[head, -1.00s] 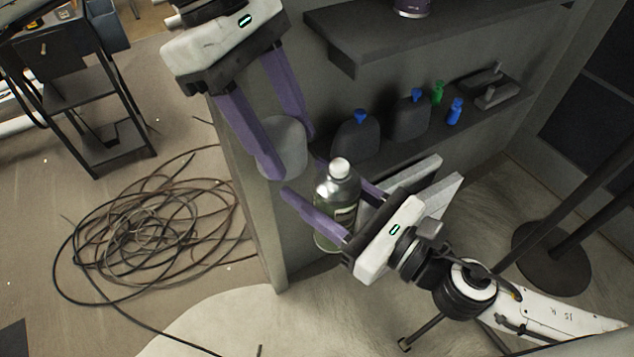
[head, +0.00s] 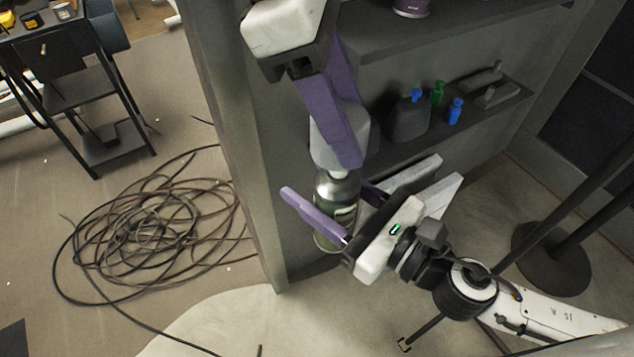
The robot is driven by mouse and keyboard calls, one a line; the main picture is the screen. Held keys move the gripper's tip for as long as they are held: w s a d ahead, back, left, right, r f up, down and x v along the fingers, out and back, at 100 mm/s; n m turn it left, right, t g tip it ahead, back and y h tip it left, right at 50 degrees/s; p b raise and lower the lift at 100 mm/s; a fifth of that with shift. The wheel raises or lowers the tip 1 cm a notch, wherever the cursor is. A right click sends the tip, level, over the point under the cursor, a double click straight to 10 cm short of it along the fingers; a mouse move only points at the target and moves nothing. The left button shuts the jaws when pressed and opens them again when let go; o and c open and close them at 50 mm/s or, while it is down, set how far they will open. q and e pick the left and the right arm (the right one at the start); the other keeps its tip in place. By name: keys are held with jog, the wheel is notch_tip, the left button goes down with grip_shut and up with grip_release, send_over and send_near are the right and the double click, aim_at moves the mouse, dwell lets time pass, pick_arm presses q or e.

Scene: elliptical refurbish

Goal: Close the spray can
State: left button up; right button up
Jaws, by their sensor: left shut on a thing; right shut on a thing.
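The spray can (head: 334,190), with a shiny top and a greenish lower body, stands roughly upright between the fingers of my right gripper (head: 315,185), which is shut on it. My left gripper (head: 350,163) comes down from the top and is shut on a grey rounded cap (head: 323,145). The cap is right above the can's top. The can's white nozzle is mostly hidden behind the cap and left finger, so I cannot tell whether cap and can touch.
The grey shelf unit (head: 262,210) stands close behind the can. Its lower shelf holds a dark bottle (head: 407,122) with a blue top, small green (head: 437,93) and blue (head: 455,111) bottles. Coiled cables (head: 150,235) lie on the floor at left.

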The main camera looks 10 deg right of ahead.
aim_at(357, 181)
pick_arm(q)
jog(key=shift+f, duration=1.55)
jog(key=shift+d, duration=0.1)
jog(key=shift+f, duration=0.8)
jog(key=shift+s+f, duration=0.1)
jog(key=shift+f, duration=0.5)
jog(key=o, duration=1.1)
jog(key=v, duration=1.2)
